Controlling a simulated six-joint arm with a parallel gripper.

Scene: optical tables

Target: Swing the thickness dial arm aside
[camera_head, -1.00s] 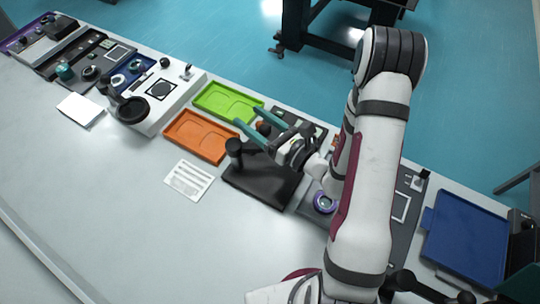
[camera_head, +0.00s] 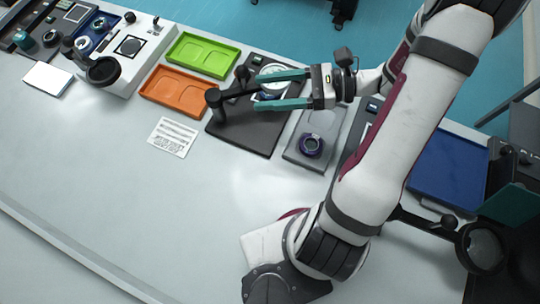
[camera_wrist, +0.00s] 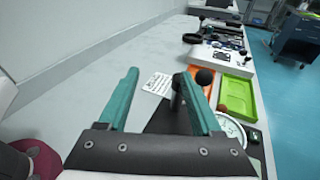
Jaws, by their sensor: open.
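The thickness gauge stands on a black base plate (camera_head: 237,134). It has a dark post (camera_head: 213,98) at the plate's left, a dark arm (camera_head: 235,90) reaching right from it, and a white dial (camera_head: 273,74). A black ball knob (camera_head: 241,72) rises beside the arm. My gripper (camera_head: 260,91) is open, its teal fingers pointing left over the dial end and partly hiding it. In the wrist view, the knob (camera_wrist: 205,77) and dial (camera_wrist: 228,128) lie near the right finger, and the gap between the fingers (camera_wrist: 157,76) looks empty. I cannot tell whether a finger touches the gauge.
An orange tray (camera_head: 178,108) and a green tray (camera_head: 203,70) lie left of the gauge. A printed card (camera_head: 173,137) lies in front. A grey plate with a purple ring (camera_head: 311,146) is at the right, then a blue tray (camera_head: 448,170). The front table is clear.

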